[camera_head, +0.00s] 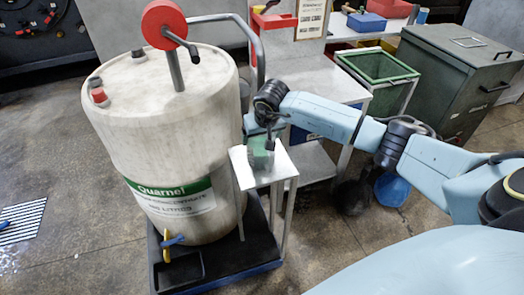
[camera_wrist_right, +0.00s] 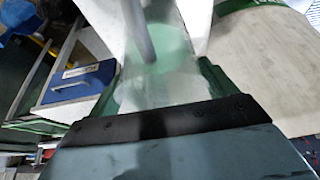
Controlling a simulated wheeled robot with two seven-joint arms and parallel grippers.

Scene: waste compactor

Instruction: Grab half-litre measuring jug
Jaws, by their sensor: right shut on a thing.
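The measuring jug (camera_head: 261,158) is a small, clear to greenish vessel over the small white stand (camera_head: 283,170) beside the drum. In the head view my right gripper (camera_head: 261,142) reaches it from above and hides part of it. In the right wrist view the translucent jug (camera_wrist_right: 168,75) sits between my right gripper's green-edged fingers, which are shut on it. A grey rod crosses in front of it there. I cannot tell whether the jug touches the stand top. My left gripper is not in view.
A large white drum (camera_head: 170,130) with a red-wheeled pump stands close left, on a dark pallet (camera_head: 225,255). A grey bench (camera_head: 310,85), an open green bin (camera_head: 378,68) and a dark green lidded container (camera_head: 450,75) stand behind. The floor at left is mostly clear.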

